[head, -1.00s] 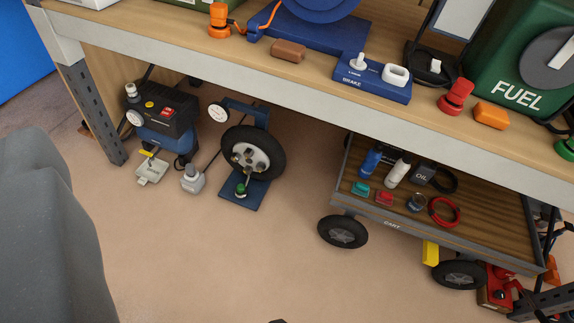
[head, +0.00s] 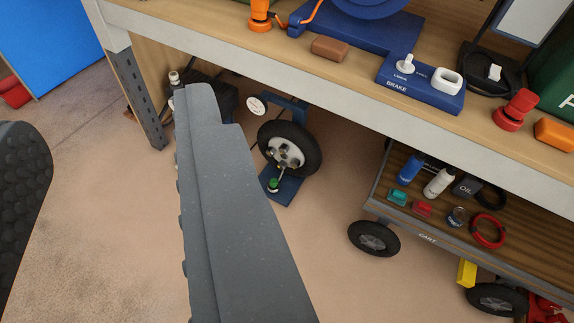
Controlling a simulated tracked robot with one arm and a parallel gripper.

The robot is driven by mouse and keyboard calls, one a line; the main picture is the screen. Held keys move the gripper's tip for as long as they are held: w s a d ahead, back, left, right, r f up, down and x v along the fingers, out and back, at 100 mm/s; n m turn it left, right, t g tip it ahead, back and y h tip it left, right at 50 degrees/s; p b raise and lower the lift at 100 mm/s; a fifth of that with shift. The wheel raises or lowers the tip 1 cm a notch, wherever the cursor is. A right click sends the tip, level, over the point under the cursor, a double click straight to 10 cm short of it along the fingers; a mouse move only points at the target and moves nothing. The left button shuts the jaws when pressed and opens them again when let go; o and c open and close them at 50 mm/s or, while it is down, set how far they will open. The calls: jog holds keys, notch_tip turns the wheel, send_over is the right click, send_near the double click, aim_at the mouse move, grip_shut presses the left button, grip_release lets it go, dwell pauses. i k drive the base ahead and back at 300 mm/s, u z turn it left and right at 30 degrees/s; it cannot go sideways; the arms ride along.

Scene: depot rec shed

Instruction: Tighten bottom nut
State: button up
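A small wheel (head: 313,158) with a black tyre and pale hub stands upright on a blue stand (head: 281,192) on the floor under the bench. Several metal nuts (head: 285,163) show on its hub; they are too small to tell tight from loose. A green-topped knob (head: 273,184) is at the stand's foot. My gripper (head: 112,135) is open, with one grey finger in the middle of the picture and the other at the left edge. Nothing shows between the fingers. The right finger appears close to the camera and left of the wheel, hiding part of the floor.
The workbench (head: 290,75) crosses above the wheel, with a leg (head: 137,98) at left. A black machine (head: 213,102) is partly hidden behind my finger. A cart (head: 450,246) with bottles stands to the right. Open floor (head: 330,280) lies in front of the wheel.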

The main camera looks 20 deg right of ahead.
aim_at(282, 165)
jog(key=i, duration=0.9)
jog(key=u, duration=0.05)
